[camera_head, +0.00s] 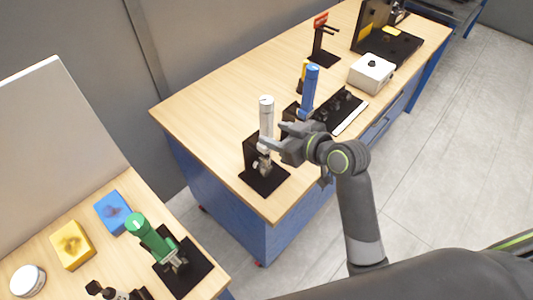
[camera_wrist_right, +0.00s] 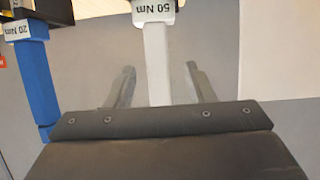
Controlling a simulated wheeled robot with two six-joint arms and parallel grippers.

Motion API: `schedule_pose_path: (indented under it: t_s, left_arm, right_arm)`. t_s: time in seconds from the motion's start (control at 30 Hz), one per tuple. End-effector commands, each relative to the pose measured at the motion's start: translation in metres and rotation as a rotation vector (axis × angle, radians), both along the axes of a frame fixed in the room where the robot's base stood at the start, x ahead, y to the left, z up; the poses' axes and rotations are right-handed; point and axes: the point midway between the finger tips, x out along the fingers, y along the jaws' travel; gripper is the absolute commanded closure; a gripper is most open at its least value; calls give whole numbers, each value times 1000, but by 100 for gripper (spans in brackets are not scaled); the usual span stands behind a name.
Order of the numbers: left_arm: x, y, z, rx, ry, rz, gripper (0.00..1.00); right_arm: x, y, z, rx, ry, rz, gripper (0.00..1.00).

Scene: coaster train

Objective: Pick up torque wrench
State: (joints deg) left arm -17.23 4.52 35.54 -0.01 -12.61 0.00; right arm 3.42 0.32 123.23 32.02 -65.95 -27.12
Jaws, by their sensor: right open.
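A white torque wrench (camera_head: 266,115) stands upright in a black stand (camera_head: 264,180) at the near end of the wooden workbench. In the right wrist view the white wrench (camera_wrist_right: 157,60) carries a "50 Nm" label. A blue wrench (camera_head: 310,90) stands behind it; the blue wrench (camera_wrist_right: 36,85) reads "20 Nm" in the wrist view. My right gripper (camera_head: 268,138) is open at the white wrench, with one finger on each side of its shaft. I cannot tell whether the fingers touch it. My left gripper is not in view.
A green-handled tool (camera_head: 150,237) stands on a black base on the left table, near a blue block (camera_head: 112,212) and a yellow block (camera_head: 72,246). Farther along the workbench stand a white box (camera_head: 371,73) and a red-topped stand (camera_head: 322,45). The workbench's left part is clear.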

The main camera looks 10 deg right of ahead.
Motion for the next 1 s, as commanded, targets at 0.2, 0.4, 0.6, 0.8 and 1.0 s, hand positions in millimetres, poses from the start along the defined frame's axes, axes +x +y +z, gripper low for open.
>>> schedule_pose_path:
  t_s: [0.2,0.4,0.6,0.8,1.0]
  left_arm:
    - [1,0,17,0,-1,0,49]
    - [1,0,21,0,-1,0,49]
    - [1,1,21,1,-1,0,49]
    - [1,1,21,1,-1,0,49]
    - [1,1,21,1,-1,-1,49]
  right_arm:
    - [20,10,-9,2,4,1,51]
    - [33,18,-17,2,1,-1,51]
    - [35,19,-19,0,0,-1,51]
    - [35,19,-19,0,0,-1,64]
    - [35,19,-19,0,1,-1,90]
